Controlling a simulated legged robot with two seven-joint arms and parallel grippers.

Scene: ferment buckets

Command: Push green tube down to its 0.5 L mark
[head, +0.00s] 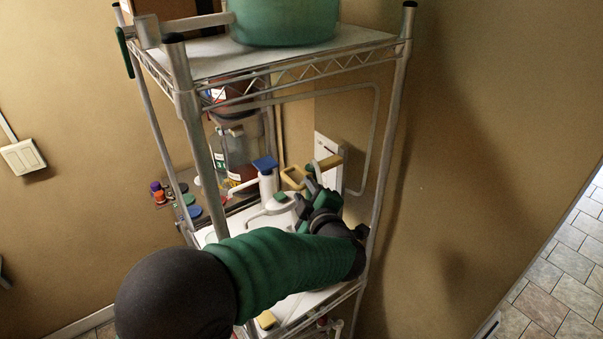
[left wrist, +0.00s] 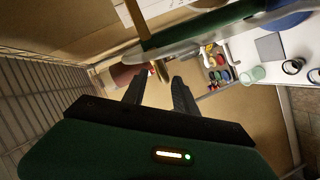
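My left arm with its green sleeve reaches across the rack. Its dark and green gripper (head: 308,190) is over the right part of the white middle shelf board. In the left wrist view its two dark fingers (left wrist: 158,80) stand apart with nothing visibly held between them. A small green piece (head: 280,197) sits on a white fitting just left of the gripper; I cannot tell whether it belongs to the green tube. A long green-edged bar (left wrist: 205,30) crosses above the fingers in the wrist view. No 0.5 L mark is readable. My right gripper is out of view.
A wire rack (head: 190,120) has a green bucket (head: 285,22) on top. Dark-red jars (head: 238,150) are behind. Rack posts and the upper shelf limit the room.

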